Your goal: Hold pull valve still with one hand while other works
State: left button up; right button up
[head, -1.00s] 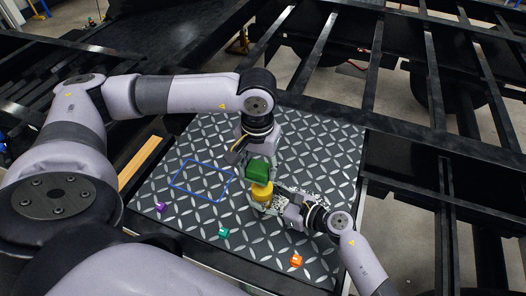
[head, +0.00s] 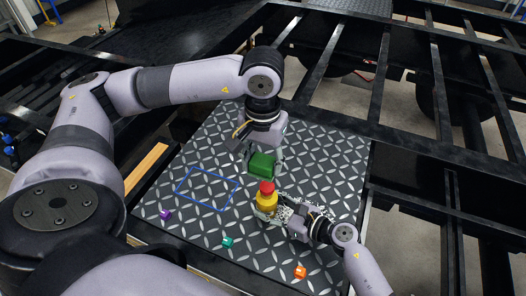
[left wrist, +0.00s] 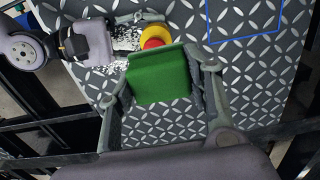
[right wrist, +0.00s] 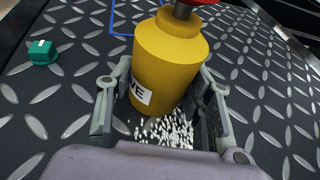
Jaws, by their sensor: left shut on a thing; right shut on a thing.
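The pull valve is a yellow cylinder (head: 266,203) with a red knob (head: 267,187) on top. It stands upright on the diamond-plate panel. My right gripper (head: 272,211) is shut around its body; in the right wrist view the yellow body (right wrist: 168,62) sits between the fingers, with a label partly showing "VE". My left gripper (head: 263,160) is shut on a green block (head: 261,166), held above and behind the valve, apart from the red knob. In the left wrist view the green block (left wrist: 158,76) fills the space between the fingers and partly covers the knob.
A blue rectangle outline (head: 207,188) marks an empty area on the panel, left of the valve. Small purple (head: 165,214), teal (head: 227,242) and orange (head: 300,271) pieces lie along the front. A white speckled patch (right wrist: 165,132) surrounds the valve's foot. Black frame beams border the panel.

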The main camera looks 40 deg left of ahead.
pick_arm(q)
jog(key=shift+r, duration=1.1)
pick_arm(e)
jog(key=o, duration=0.9)
jog(key=shift+o, duration=0.2)
jog(key=v, duration=1.2)
jog(key=shift+s, duration=0.1)
